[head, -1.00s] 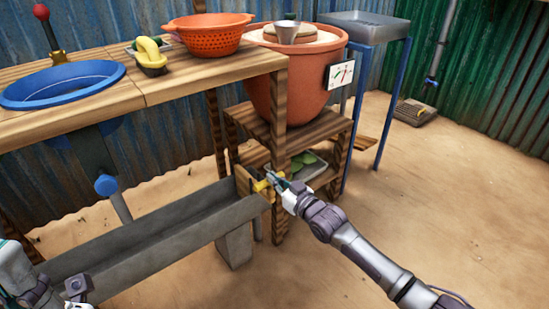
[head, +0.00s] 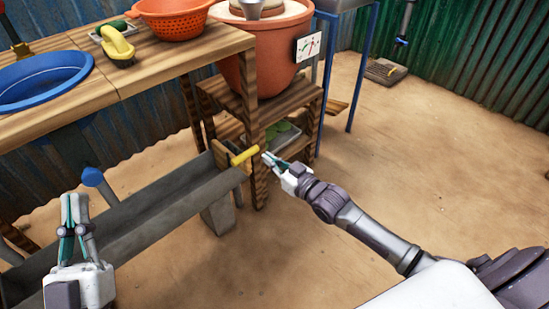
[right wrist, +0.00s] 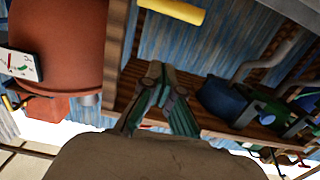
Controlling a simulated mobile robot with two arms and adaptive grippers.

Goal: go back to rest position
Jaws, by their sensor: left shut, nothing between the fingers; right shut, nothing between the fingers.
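My left gripper (head: 75,212) is at the lower left of the head view, shut and empty, fingers pointing up the picture in front of the grey trough. My right gripper (head: 268,158) is near the middle, shut and empty, just right of a yellow handle (head: 245,155) at the trough's end and apart from it. The right gripper's fingers also show in the right wrist view (right wrist: 160,75), with the yellow handle (right wrist: 172,11) above them.
The grey trough (head: 150,210) runs below the wooden table (head: 165,57), which bears a blue basin (head: 40,80), an orange colander (head: 172,20) and a yellow-handled brush (head: 117,43). A clay pot (head: 268,55) stands on a wooden shelf.

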